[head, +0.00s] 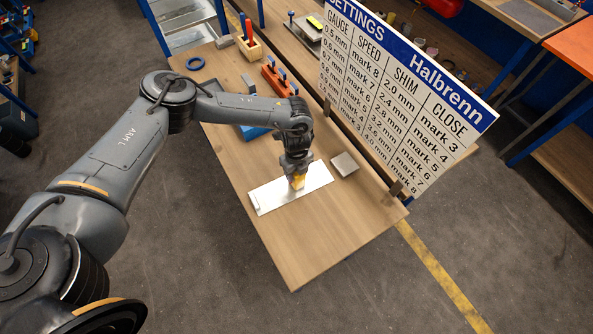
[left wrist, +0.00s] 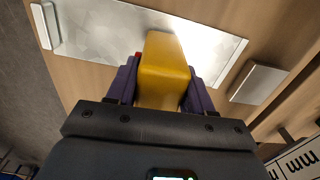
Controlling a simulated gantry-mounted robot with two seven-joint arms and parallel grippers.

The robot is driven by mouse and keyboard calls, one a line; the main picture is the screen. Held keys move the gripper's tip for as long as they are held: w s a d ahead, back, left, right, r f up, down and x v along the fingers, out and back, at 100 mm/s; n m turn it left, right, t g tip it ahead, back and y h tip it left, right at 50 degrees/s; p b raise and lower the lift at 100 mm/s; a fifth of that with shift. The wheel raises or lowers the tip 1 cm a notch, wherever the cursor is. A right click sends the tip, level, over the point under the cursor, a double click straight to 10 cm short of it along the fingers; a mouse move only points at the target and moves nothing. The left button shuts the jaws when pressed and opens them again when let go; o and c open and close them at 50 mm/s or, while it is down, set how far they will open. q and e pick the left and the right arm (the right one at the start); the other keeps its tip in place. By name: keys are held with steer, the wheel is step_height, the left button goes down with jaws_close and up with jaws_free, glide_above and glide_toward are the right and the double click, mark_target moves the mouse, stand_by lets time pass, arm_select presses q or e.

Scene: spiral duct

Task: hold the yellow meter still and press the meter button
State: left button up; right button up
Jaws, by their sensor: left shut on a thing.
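The yellow meter (head: 298,183) is at the middle of the wooden bench, over a shiny metal sheet (head: 265,198). My left gripper (head: 297,177) points down and is shut on the meter. In the left wrist view the meter (left wrist: 163,65) sits between the two dark purple fingers, its plain yellow side showing. A small red spot (left wrist: 138,55) shows beside the meter at the left finger; I cannot tell if it is the button. Whether the meter touches the sheet is unclear. My right gripper is not in view.
A grey square block (head: 344,164) lies right of the sheet. A settings board (head: 405,95) stands along the bench's right edge. A red holder (head: 277,80), a wooden block with tools (head: 249,47) and a blue ring (head: 195,63) are farther back. The bench's near end is clear.

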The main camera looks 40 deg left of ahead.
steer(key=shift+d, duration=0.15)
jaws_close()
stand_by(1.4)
